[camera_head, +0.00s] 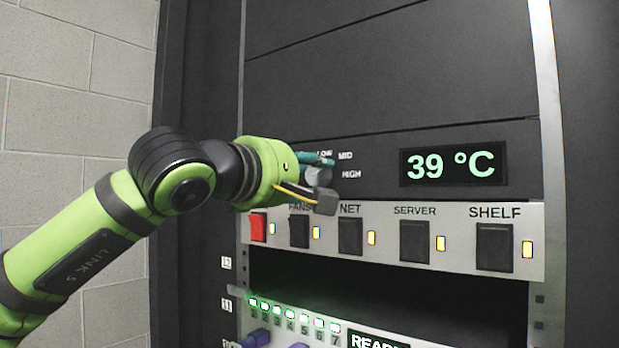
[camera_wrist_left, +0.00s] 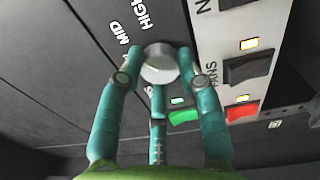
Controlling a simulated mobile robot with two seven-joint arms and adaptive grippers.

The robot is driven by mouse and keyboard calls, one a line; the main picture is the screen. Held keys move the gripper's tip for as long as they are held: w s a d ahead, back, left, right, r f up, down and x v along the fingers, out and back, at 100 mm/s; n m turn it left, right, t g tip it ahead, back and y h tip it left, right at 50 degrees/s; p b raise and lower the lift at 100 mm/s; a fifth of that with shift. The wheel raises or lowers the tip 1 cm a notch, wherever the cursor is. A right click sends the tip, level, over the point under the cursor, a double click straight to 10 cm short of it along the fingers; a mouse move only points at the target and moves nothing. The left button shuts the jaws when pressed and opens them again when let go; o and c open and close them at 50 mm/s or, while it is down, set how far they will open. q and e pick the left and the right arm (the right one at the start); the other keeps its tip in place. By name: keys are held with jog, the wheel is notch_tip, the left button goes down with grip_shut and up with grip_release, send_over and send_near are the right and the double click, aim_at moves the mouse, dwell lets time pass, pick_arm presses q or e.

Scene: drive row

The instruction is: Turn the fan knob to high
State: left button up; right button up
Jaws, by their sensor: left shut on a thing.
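The fan knob (camera_wrist_left: 160,63) is a round silver-grey knob on the dark panel. In the wrist view the teal fingers of my left gripper (camera_wrist_left: 160,74) are closed around it, one on each side and a third below. In the head view my left gripper (camera_head: 318,165) is at the panel, left of the MID and HIGH labels, and mostly hides the knob. The labels MID (camera_wrist_left: 124,32) and HIGH (camera_wrist_left: 141,14) show in the wrist view; another label is mostly covered by a finger. I cannot tell which label the knob points to. My right gripper is not in view.
Below the knob runs a light strip with a red switch (camera_head: 258,227), several black switches (camera_head: 414,241) and small lamps. A display (camera_head: 453,165) reads 39 °C. An open dark shelf gap and a unit with green lamps (camera_head: 290,313) lie lower down.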

pick_arm(q)
jog(key=m, duration=0.3)
jog(key=shift+m, duration=0.3)
jog(key=shift+m+p, duration=0.35)
jog(key=shift+m, duration=1.25)
jog(key=o, duration=1.1)
jog(key=shift+w, duration=0.1)
jog(key=shift+o, duration=0.2)
jog(key=v, duration=1.2)
jog(key=shift+a, duration=0.1)
